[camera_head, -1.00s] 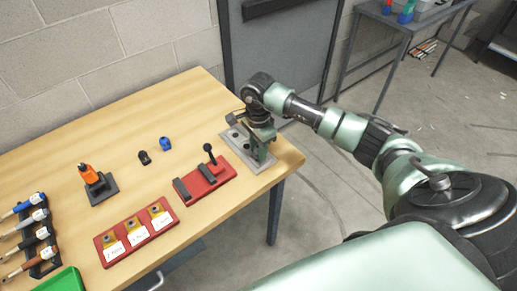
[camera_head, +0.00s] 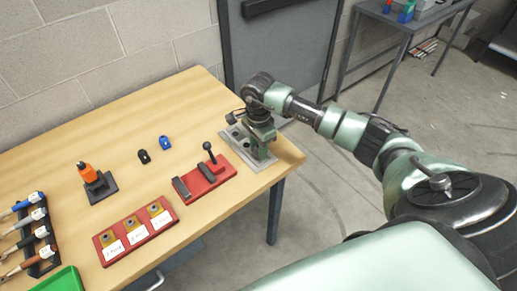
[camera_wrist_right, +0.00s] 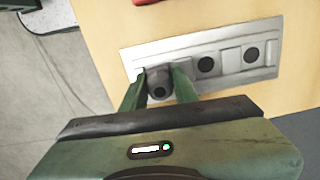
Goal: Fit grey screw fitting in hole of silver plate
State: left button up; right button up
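The silver plate (camera_head: 257,167) lies flat near the table's right corner, and it fills much of the right wrist view (camera_wrist_right: 200,43). It has dark round holes in a row. My right gripper (camera_wrist_right: 158,84) points down at the plate's left end in the wrist view. Its two fingers stand on either side of the round grey screw fitting (camera_wrist_right: 159,86) and look shut on it. The fitting is over or at the plate's end position; I cannot tell how deep it sits. In the head view my right gripper (camera_head: 259,146) hides the fitting. My left gripper is not in view.
A red base with a black-knobbed lever (camera_head: 209,172) stands close left of the plate. A red tray with labelled pieces (camera_head: 135,232), an orange tool on a stand (camera_head: 94,183), black and blue clips and a tool rack (camera_head: 38,243) are further left.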

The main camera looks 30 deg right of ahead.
jog(key=o, duration=0.4)
jog(key=shift+o, duration=0.2)
jog(key=shift+r, duration=0.1)
notch_tip(320, 180, up, 8)
jog(key=shift+f+b, duration=0.2)
jog(key=shift+b, duration=0.85)
